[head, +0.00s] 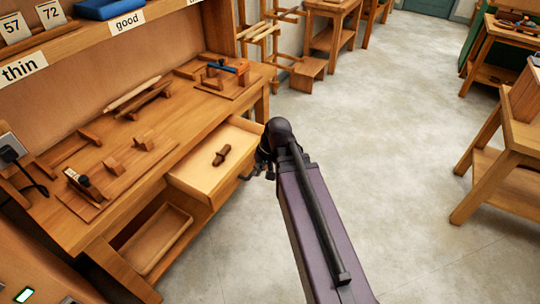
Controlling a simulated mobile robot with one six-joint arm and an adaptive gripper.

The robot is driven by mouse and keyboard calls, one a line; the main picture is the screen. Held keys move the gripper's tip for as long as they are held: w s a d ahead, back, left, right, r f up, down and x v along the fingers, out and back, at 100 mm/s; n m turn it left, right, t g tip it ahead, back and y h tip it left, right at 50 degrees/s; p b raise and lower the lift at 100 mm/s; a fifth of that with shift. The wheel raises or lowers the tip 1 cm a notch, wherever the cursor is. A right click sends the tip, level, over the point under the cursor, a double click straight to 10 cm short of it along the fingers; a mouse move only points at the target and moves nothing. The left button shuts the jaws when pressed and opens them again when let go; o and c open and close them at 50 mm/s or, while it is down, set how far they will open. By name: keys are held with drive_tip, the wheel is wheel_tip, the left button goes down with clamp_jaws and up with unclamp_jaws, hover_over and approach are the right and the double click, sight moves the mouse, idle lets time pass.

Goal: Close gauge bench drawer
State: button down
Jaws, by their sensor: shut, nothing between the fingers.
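The gauge bench (130,165) is a wooden workbench on the left of the head view. Its drawer (190,183) stands pulled out, its pale inside showing, with a small dark wooden piece (222,156) lying in it. My gripper (261,166) is at the drawer's front right corner, shut, with nothing seen in it. My own arm hides part of the gripper and the floor behind it. A dark curved part, perhaps the handle, shows at the drawer front beside the gripper; I cannot tell whether they touch.
Wooden gauges and a blue-handled tool (223,67) lie on the bench top. An open tray (157,240) sits on the shelf below. A shelf with labels (127,20) runs above. Stools and benches (495,165) stand at the right; the grey floor (365,90) between is clear.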

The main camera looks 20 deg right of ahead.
drive_tip(key=w+d+f+m+t+y+b, duration=0.55)
drive_tip(key=w+f+b, duration=0.4)
drive_tip(key=b, duration=0.65)
drive_tip(key=w+d+f+m+t+y+b, duration=0.1)
drive_tip(key=w+d+f+t+b, duration=0.1)
drive_tip(key=d+b, duration=0.5)
drive_tip(key=w+d+f+m+t+y+b, duration=0.1)
drive_tip(key=d+f+t+b, duration=0.2)
drive_tip(key=d+t+b, duration=0.2)
drive_tip(key=d+b, duration=0.2)
drive_tip(key=d, duration=0.2)
drive_tip(key=shift+w+d+m, duration=0.25)
drive_tip(key=shift+w+m, duration=0.1)
drive_tip(key=x, duration=1.4)
drive_tip(key=shift+a+r, duration=0.1)
drive_tip(key=shift+w, duration=0.1)
